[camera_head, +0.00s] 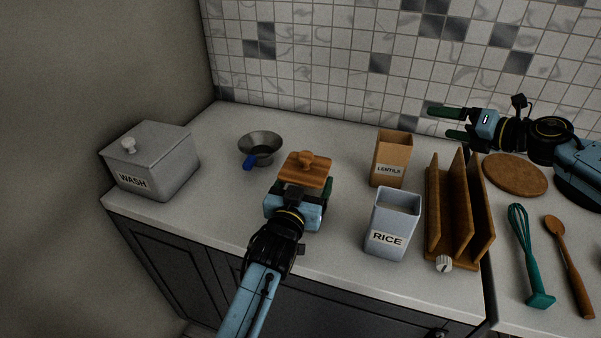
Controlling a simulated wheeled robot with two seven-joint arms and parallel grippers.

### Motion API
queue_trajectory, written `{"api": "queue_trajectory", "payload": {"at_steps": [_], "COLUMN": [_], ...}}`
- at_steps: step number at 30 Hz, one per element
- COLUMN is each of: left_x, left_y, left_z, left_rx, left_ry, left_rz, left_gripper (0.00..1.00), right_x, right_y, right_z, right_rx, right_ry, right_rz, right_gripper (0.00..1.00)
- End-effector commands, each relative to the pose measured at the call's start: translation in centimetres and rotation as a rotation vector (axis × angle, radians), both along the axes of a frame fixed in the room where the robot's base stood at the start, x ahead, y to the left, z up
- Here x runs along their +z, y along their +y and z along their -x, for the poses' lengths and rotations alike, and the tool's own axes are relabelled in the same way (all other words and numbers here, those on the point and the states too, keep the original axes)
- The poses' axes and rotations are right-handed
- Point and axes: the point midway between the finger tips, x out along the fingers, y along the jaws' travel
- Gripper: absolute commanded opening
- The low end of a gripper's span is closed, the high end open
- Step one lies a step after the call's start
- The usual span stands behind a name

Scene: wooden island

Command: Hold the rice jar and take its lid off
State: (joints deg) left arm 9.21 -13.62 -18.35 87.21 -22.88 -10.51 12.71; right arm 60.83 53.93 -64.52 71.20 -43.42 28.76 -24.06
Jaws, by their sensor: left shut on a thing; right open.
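The pale blue-grey rice jar (387,240) stands upright on the counter, right of centre, its label facing me. Its top looks open, with no lid on it. My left gripper (301,184) is left of the jar and apart from it. It is shut on a wooden lid (309,177) with a round knob. The lid's underside and the exact finger contact are hidden. I cannot tell by sight which jar this lid fits. My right gripper (446,122) is open and empty at the upper right, behind the wooden rack and away from the rice jar.
An open brown lentils box (389,163) stands behind the rice jar. A wooden rack (455,210) and a small white knob-like item (444,263) are to its right. A wash box (150,160), metal funnel (260,146), round board (515,175), whisk (526,250) and spoon (570,265) also lie around.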

Motion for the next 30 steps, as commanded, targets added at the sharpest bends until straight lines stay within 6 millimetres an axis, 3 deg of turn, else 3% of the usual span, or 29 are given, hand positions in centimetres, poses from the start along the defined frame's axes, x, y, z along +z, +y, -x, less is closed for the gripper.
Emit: {"api": "queue_trajectory", "payload": {"at_steps": [1, 6, 10, 17, 20, 21, 24, 30], "left_x": [0.0, 0.0, 0.0, -0.1, -0.1, -0.1, -0.1, 0.0], "left_y": [0.0, 0.0, 0.0, 0.0, 0.0, 0.0, 0.0, 0.0], "left_z": [0.0, 0.0, 0.0, 0.0, 0.0, 0.0, 0.0, 0.0], "left_rx": [0.000, 0.000, 0.000, 0.000, 0.000, 0.000, 0.000, 0.000], "left_ry": [0.001, 0.001, 0.001, 0.001, 0.001, 0.001, 0.001, 0.001], "left_rz": [-0.001, -0.001, -0.001, -0.001, -0.001, -0.001, -0.001, 0.000], "left_gripper": [0.44, 0.44, 0.44, 0.44, 0.44, 0.44, 0.44, 0.44], "right_x": [1.8, 7.0, 11.3, 18.5, 19.4, 18.7, 15.5, 10.6], "right_y": [3.5, 13.5, 21.0, 33.7, 38.6, 39.8, 40.5, 37.7], "right_z": [-1.0, -2.2, -1.7, 1.9, 4.7, 5.6, 6.8, 7.8], "right_rx": [0.044, 0.181, 0.291, 0.482, 0.540, 0.541, 0.499, 0.317], "right_ry": [0.022, 0.151, 0.278, 0.554, 0.688, 0.730, 0.795, 0.887], "right_rz": [-0.074, -0.282, -0.406, -0.528, -0.437, -0.348, -0.097, 0.387], "right_gripper": [1.00, 1.00, 1.00, 1.00, 1.00, 1.00, 1.00, 1.00]}}
